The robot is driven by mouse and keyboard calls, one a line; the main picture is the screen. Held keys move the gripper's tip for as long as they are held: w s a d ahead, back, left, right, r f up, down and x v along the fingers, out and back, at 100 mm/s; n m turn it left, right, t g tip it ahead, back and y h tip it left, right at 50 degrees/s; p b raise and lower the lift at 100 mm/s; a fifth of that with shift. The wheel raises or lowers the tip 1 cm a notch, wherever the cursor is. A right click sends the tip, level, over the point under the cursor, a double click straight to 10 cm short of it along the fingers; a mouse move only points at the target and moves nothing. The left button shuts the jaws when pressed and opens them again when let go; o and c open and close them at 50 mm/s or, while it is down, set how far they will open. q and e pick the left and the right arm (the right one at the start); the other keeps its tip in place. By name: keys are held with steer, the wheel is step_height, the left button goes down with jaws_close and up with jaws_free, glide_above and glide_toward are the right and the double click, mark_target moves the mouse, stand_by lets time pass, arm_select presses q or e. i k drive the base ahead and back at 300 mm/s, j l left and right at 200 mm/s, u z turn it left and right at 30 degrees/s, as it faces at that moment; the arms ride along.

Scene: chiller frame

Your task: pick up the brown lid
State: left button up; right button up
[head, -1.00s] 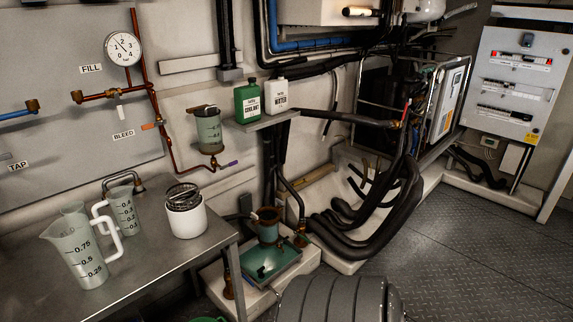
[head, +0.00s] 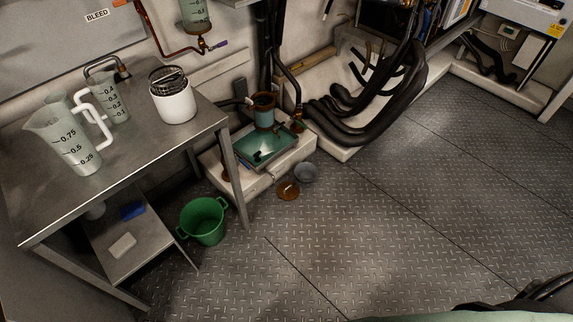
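A round brown lid (head: 288,191) with a small pale mark on top lies on the metal floor in the head view, a little below the middle. It sits in front of the pale plinth, beside a grey bowl-like round piece (head: 307,173); I cannot tell if the two touch. Neither of my grippers shows in the head view.
A green bucket (head: 205,222) stands on the floor left of the lid, near the leg of the steel table (head: 205,120). A green tray (head: 262,158) sits on the plinth behind. Black hoses (head: 375,128) hang at the upper right. The checkered floor (head: 400,220) to the right is clear.

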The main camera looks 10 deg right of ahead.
mark_target(288, 191)
steer(key=z, duration=0.4)
steer(key=u, duration=0.6)
steer(key=i+l+u, duration=0.2)
steer(key=l+u, duration=0.2)
steer(key=l, duration=0.15)
steer(key=i+l+u, duration=0.15)
steer(key=l+u, duration=0.25)
steer(key=l, duration=0.15)
steer(key=l+u, duration=0.4)
steer(key=l, duration=0.2)
